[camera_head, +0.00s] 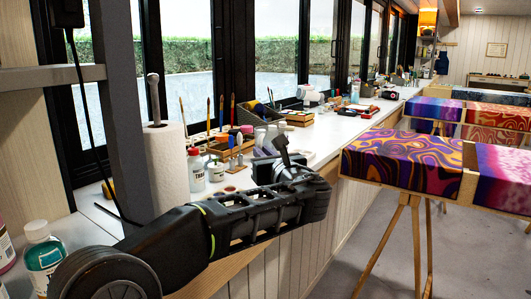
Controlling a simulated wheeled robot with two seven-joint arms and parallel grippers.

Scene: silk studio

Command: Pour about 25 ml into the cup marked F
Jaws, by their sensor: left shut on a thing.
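My left arm reaches in from the lower left along the bench's front edge. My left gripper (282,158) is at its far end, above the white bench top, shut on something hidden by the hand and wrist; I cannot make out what. My right gripper is not in view. I cannot pick out a cup marked F; no letter is readable.
A paper towel roll on an upright holder (166,165) stands behind my forearm. Wooden brush holders (205,147) and a dark basket (258,116) line the window side. Bottles (42,250) stand at lower left. Patterned silk frames on trestles (400,170) are at right.

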